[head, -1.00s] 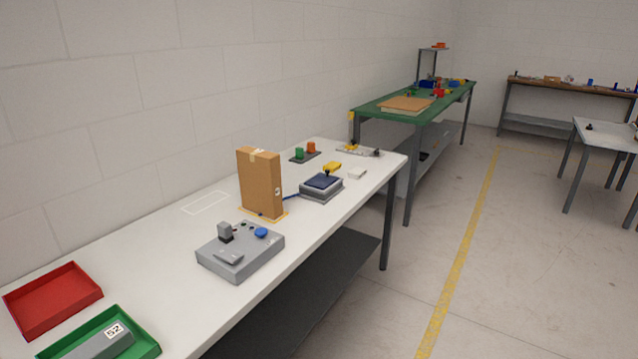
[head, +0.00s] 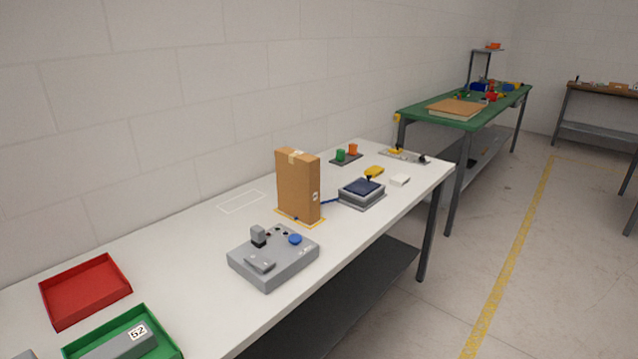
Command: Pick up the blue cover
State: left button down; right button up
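The only blue things that could be the cover are small in the head view. A round blue cap (head: 295,239) sits on the grey device (head: 273,258) in the middle of the white table. I cannot tell for sure which one is the blue cover. Neither of my grippers shows in the view.
The white table (head: 200,247) runs along the wall. It carries a red tray (head: 86,291), a green tray (head: 165,338) with a grey block labelled 52, and a tall cardboard box (head: 297,187). A green table (head: 478,117) stands beyond. The floor at right is open.

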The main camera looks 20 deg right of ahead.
aim_at(362, 186)
jog(key=i+l+u, duration=0.15)
jog(key=l, duration=0.2)
jog(key=i+l+u, duration=0.15)
jog(key=l, duration=0.25)
jog(key=i+l+u, duration=0.15)
jog(key=l, duration=0.2)
jog(key=i+l+u, duration=0.15)
jog(key=l, duration=0.25)
jog(key=i+l+u, duration=0.15)
jog(key=l, duration=0.3)
jog(key=k+j, duration=0.05)
